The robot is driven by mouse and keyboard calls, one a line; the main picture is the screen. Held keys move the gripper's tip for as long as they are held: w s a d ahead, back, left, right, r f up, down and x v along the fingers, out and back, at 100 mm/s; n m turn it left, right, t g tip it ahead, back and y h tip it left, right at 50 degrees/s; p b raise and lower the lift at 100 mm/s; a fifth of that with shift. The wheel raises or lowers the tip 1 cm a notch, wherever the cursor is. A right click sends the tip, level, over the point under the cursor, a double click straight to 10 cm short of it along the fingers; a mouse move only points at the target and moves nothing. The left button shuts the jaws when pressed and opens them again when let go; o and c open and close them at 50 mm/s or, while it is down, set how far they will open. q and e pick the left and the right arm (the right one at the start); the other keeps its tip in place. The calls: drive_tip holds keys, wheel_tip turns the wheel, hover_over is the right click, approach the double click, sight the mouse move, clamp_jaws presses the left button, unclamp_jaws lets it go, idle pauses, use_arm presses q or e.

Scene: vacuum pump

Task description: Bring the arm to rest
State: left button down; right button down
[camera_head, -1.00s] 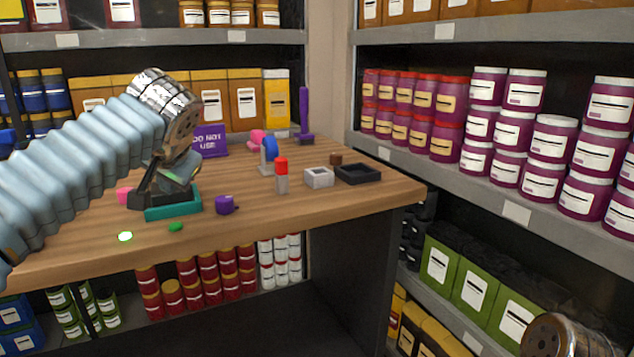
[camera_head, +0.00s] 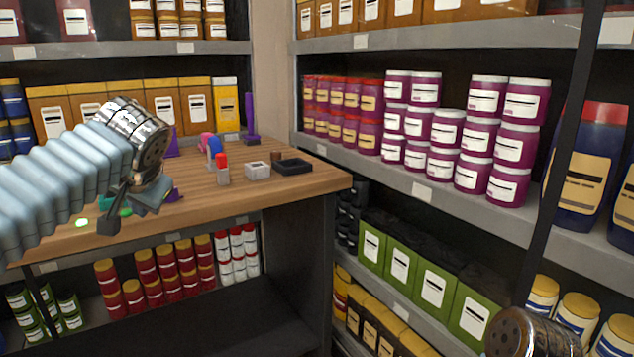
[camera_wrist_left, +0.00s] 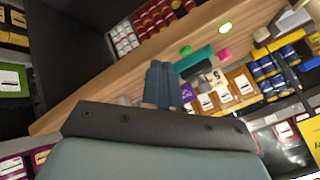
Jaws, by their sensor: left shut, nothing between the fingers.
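My left arm comes in from the left in the head view, its pale blue bellows sleeve ending in a silver wrist. My left gripper (camera_head: 128,208) is at its end, above the front part of the wooden table (camera_head: 240,197), and hides part of the tabletop. In the left wrist view the two fingers (camera_wrist_left: 161,85) lie close together, shut, with nothing between them. A round end of my right arm shows at the lower right of the head view; its gripper is out of view.
On the table stand a red-topped grey block (camera_head: 222,172), a white box (camera_head: 257,171) and a black tray (camera_head: 293,167). A teal tray (camera_wrist_left: 196,62) shows in the left wrist view. Shelves of purple jars (camera_head: 480,140) and green boxes (camera_head: 402,265) stand at the right.

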use_arm(q)
drive_tip(key=w+d+f+m+g+h, duration=0.1)
drive_tip(key=w+d+f+h, duration=0.2)
drive_tip(key=f, duration=0.6)
drive_tip(key=w+d+f+m, duration=0.2)
drive_tip(key=d+f, duration=0.3)
drive_tip(key=f, duration=0.4)
drive_tip(key=s+d+f+g+h, duration=0.15)
drive_tip(key=d+f, duration=0.25)
drive_tip(key=f, duration=0.6)
drive_tip(key=s+d+f+g+h, duration=0.1)
drive_tip(key=d+f+h, duration=0.15)
drive_tip(key=f, duration=0.65)
drive_tip(key=s+d+f+n+g+h, duration=0.1)
drive_tip(key=s+d+f, duration=0.2)
drive_tip(key=s+f, duration=0.45)
drive_tip(key=s+d+f+n+g+h, duration=0.15)
drive_tip(key=s+f, duration=0.35)
drive_tip(key=f, duration=0.5)
drive_tip(key=s+f+n, duration=0.2)
drive_tip(key=s+f, duration=0.1)
drive_tip(key=s, duration=0.3)
drive_tip(key=s+d+f+n, duration=0.1)
drive_tip(key=s+f+n, duration=0.1)
drive_tip(key=s+f, duration=0.2)
drive_tip(key=s, duration=0.3)
drive_tip(key=shift+f+g, duration=0.25)
drive_tip(key=shift+g, duration=0.05)
